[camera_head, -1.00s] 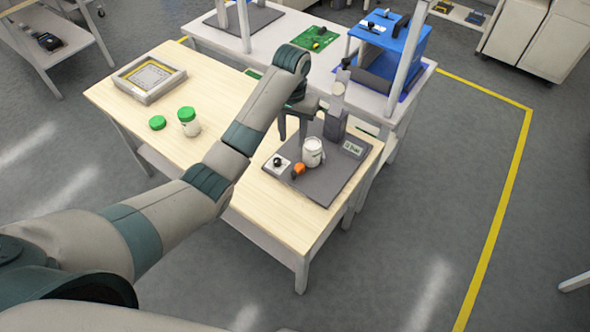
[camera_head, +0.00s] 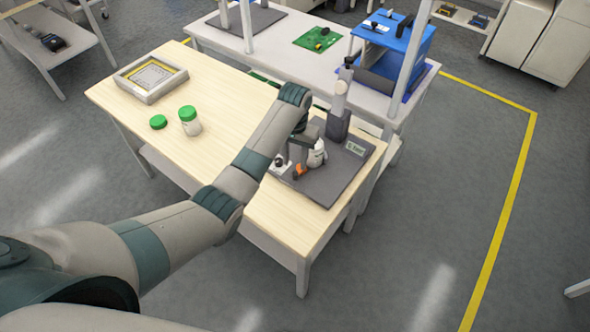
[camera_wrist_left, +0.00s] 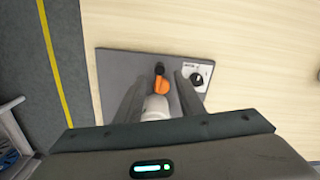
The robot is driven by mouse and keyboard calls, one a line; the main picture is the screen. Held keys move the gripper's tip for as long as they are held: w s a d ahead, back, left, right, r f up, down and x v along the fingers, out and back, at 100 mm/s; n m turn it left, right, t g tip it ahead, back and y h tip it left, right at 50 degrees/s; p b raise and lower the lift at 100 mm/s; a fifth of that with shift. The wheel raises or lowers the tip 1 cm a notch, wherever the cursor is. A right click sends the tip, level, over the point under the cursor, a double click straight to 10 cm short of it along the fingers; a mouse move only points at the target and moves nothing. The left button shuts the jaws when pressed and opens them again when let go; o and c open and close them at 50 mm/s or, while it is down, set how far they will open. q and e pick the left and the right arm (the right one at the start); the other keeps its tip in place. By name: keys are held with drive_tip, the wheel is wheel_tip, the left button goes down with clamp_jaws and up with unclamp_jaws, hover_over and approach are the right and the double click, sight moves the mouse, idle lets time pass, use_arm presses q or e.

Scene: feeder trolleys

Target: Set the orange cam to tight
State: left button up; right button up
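The orange cam (camera_head: 299,171) sits low at the front of a dark fixture plate (camera_head: 325,191) on the wooden table. In the left wrist view the orange cam (camera_wrist_left: 162,86) has a black end and lies in the gap between my fingers, apart from both as far as I can see. My left gripper (camera_head: 296,162) is open above the plate, pointing down; its spread fingers show in the left wrist view (camera_wrist_left: 161,82). A white cylinder (camera_head: 317,155) stands beside the cam, partly hidden by the gripper. My right gripper is not in view.
A black knob on a white panel (camera_wrist_left: 201,76) is beside the right finger. A grey post (camera_head: 340,112) and a small display (camera_head: 355,148) stand behind.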

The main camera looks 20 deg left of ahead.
sight(295, 173)
use_arm(q)
drive_tip(key=shift+f+p, duration=0.3)
drive_tip(key=shift+f, duration=2.8)
drive_tip(key=shift+c, duration=0.3)
clamp_jaws()
